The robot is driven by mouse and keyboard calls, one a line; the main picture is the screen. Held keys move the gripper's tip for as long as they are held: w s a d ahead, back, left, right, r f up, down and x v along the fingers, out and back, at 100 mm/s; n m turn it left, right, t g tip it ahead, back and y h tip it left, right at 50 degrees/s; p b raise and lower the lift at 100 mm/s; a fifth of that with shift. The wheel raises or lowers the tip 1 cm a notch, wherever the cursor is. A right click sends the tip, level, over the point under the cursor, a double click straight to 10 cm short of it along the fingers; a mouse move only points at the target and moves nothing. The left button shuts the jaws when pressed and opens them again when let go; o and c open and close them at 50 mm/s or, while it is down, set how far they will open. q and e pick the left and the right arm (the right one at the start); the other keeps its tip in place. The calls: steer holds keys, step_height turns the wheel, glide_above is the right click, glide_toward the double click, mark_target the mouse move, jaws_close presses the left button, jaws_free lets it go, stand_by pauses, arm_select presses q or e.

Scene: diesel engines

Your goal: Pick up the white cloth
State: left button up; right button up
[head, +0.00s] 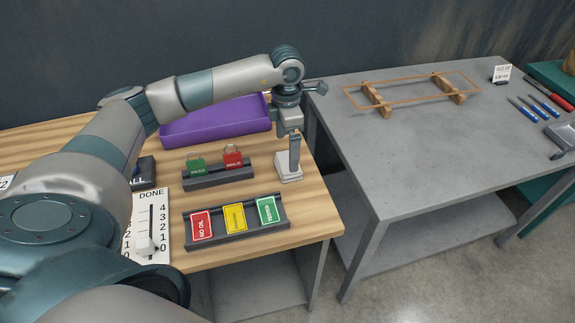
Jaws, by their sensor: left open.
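A small folded white cloth (284,173) appears to lie on the wooden table near its right edge, behind the card rack. My left gripper (295,160) is open and points straight down at the cloth. Its fingers overlap the cloth's upper part in the head view and hide some of it. I cannot tell whether the fingers touch the cloth. My right gripper is not in view.
The wooden table (322,221) also holds a rack (235,240) of red, yellow and green cards, a padlock stand (218,178) and a purple tray (215,122). A grey table (420,150) with a wooden frame (408,92) stands to the right across a gap.

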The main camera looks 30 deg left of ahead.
mark_target(287, 162)
arm_select(q)
steer(key=shift+f+p, duration=0.45)
steer(key=shift+p, duration=0.05)
step_height(287, 162, down, 4)
steer(key=shift+d+r+p, duration=0.1)
steer(key=shift+r+p, duration=0.05)
steer(key=shift+p, duration=0.85)
steer(key=shift+f, duration=0.3)
steer(key=c, duration=1.2)
steer(key=shift+r, duration=0.1)
steer(key=shift+c, duration=0.2)
